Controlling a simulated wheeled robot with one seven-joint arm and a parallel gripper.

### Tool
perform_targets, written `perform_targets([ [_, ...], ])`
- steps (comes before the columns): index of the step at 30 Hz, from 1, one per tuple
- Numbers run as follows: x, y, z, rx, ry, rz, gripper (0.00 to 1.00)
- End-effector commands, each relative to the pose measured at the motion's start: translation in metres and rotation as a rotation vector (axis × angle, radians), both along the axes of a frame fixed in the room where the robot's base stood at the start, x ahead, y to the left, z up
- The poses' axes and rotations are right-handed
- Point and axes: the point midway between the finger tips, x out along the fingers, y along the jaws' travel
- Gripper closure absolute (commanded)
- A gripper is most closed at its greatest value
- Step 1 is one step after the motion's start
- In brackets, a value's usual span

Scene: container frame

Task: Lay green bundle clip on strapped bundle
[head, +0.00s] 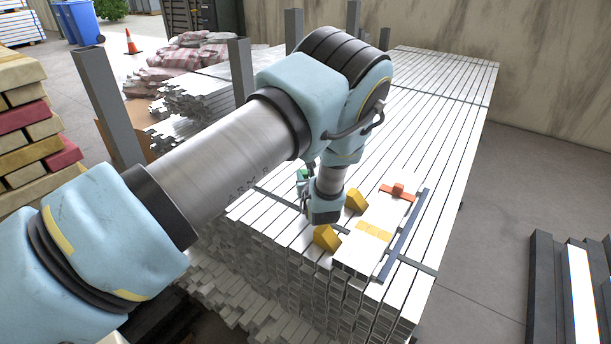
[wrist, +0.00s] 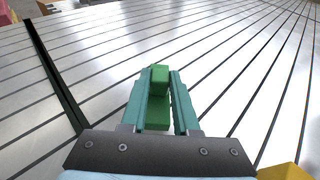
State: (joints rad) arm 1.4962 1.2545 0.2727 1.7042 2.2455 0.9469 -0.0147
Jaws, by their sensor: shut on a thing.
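My gripper (wrist: 157,90) has its two teal fingers closed on the green bundle clip (wrist: 159,76). The clip shows as a brighter green block between them, over the silver bars. In the head view the clip and fingers are small and mostly hidden by my wrist, with a bit of green (head: 303,175) at its left. The strapped bundle (head: 430,115) is a large stack of long silver bars with dark straps across it; a strap (wrist: 55,80) also shows left of the gripper in the wrist view. I cannot tell whether the clip touches the bars.
On the stack, right of my gripper, lie two yellow wedges (head: 326,238), a pale plate with a yellow patch (head: 374,230), an orange-red clip-like piece (head: 397,191) and a dark blue bar (head: 404,236). Grey upright posts (head: 105,105) stand along the left side.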

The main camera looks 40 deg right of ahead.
Motion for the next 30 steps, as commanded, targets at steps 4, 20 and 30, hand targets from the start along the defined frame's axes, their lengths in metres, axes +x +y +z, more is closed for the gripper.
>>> perform_targets([
  [4,0.000,0.000,-0.003,0.000,0.000,0.000,1.00],
  [20,0.000,0.000,-0.003,0.001,0.000,0.000,0.41],
  [30,-0.031,0.016,0.011,0.001,0.001,-0.003,0.41],
])
